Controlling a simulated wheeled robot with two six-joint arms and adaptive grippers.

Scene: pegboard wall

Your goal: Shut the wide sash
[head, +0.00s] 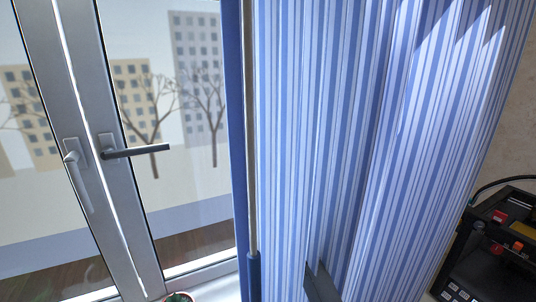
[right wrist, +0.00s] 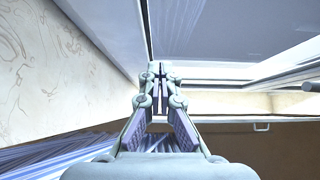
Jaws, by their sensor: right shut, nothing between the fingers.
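In the head view a window shows two sashes side by side, with a narrow bright line between their grey frames. The right-hand sash (head: 122,195) has a dark handle (head: 136,152) lying level. The left-hand sash (head: 58,115) has a pale handle (head: 77,178) pointing down. I cannot tell for sure which is the wide sash or how far it stands open; the curtain hides the window's right side. My right gripper (right wrist: 160,72) is shut and empty in the right wrist view, its tips near a pale frame edge and a glass pane (right wrist: 220,30). My left gripper is not in view.
A blue and white striped curtain (head: 350,130) fills the middle and right of the head view. A dark machine (head: 500,245) with red parts stands at the lower right. A small pot with a plant (head: 179,297) is at the bottom edge, on the sill.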

